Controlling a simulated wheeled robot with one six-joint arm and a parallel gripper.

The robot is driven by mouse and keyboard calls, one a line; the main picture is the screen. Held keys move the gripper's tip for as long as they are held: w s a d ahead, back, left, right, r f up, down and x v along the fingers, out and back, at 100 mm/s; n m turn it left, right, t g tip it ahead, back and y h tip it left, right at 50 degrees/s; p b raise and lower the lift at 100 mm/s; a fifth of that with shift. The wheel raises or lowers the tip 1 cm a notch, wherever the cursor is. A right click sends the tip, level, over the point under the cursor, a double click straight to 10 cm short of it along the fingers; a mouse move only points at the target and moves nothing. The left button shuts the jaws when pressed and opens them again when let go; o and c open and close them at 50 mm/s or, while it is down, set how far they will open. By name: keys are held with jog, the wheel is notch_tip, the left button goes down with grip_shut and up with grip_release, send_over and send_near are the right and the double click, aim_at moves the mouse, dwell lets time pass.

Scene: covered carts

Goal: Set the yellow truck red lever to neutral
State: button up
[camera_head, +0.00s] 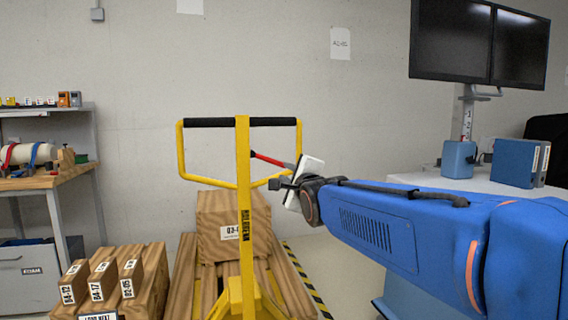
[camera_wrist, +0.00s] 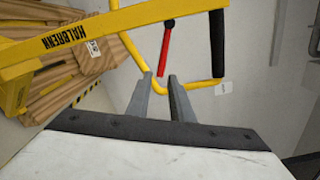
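The yellow truck (camera_head: 244,210) stands left of my arm with its handle loop and upright bar; its yellow bar also shows in the wrist view (camera_wrist: 110,32). The red lever (camera_head: 271,160) sticks out rightward from the bar, with a black part at the bar end. In the wrist view the red lever (camera_wrist: 165,48) hangs down from its black end, and its lower red end shows between the fingertips. My gripper (camera_head: 286,174) is at the lever's free end, and its two fingers (camera_wrist: 161,77) are apart. I cannot tell whether either finger touches the lever.
A wooden box (camera_head: 220,226) lies on timber behind the bar. Several small labelled blocks (camera_head: 102,280) stand at the lower left. A workbench (camera_head: 45,181) is at the left. A white table (camera_head: 430,180) with blue boxes and monitors (camera_head: 478,42) is at the right.

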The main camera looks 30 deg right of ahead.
aim_at(274, 161)
jog(key=x, duration=1.7)
jog(key=shift+w+d+r, duration=0.15)
jog(key=shift+d+r, duration=0.05)
jog(key=shift+c, duration=0.6)
grip_shut()
